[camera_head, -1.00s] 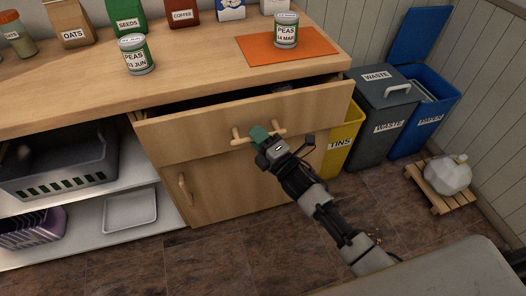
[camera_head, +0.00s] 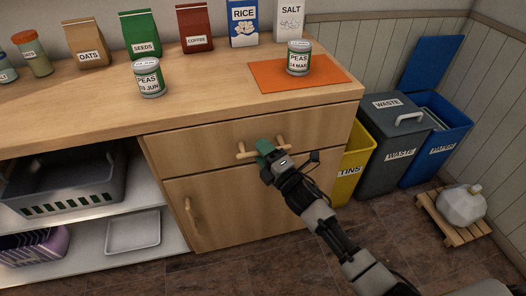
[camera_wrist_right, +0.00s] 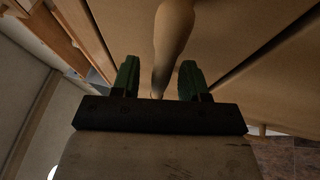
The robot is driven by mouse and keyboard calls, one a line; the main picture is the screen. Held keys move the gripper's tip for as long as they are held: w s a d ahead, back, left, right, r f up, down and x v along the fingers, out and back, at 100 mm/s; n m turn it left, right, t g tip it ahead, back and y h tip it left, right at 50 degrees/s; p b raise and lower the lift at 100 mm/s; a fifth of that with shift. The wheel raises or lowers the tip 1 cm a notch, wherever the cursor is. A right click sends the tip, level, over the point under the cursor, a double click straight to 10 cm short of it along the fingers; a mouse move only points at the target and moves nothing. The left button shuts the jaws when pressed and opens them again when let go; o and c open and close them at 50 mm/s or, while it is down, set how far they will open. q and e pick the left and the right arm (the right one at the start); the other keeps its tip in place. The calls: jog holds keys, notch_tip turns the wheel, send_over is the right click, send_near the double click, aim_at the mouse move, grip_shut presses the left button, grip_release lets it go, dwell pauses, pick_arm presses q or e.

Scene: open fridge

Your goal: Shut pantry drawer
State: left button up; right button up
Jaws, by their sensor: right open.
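The pantry drawer (camera_head: 205,148) is the wooden front just under the countertop. It sits flush or nearly flush with the cabinet, and no dark gap shows above it. Its wooden bar handle (camera_head: 243,155) runs across the front. My right gripper (camera_head: 264,147) is at the middle of this handle, with green fingertips. In the right wrist view the handle (camera_wrist_right: 173,45) passes between the two open green fingers (camera_wrist_right: 158,80), with space on both sides. My left gripper is not in view.
On the wooden countertop (camera_head: 205,95) stand two peas cans, one on an orange mat (camera_head: 327,77), with food packets behind. A cabinet door (camera_head: 225,208) is below the drawer. Open shelves lie at left. Yellow, grey and blue bins stand at right.

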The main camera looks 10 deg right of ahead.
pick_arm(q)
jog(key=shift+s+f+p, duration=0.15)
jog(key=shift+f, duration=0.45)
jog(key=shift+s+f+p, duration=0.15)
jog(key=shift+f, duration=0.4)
pick_arm(e)
jog(key=v, duration=1)
jog(key=shift+s, duration=0.3)
jog(key=shift+d+f, duration=0.1)
jog(key=shift+d, duration=0.05)
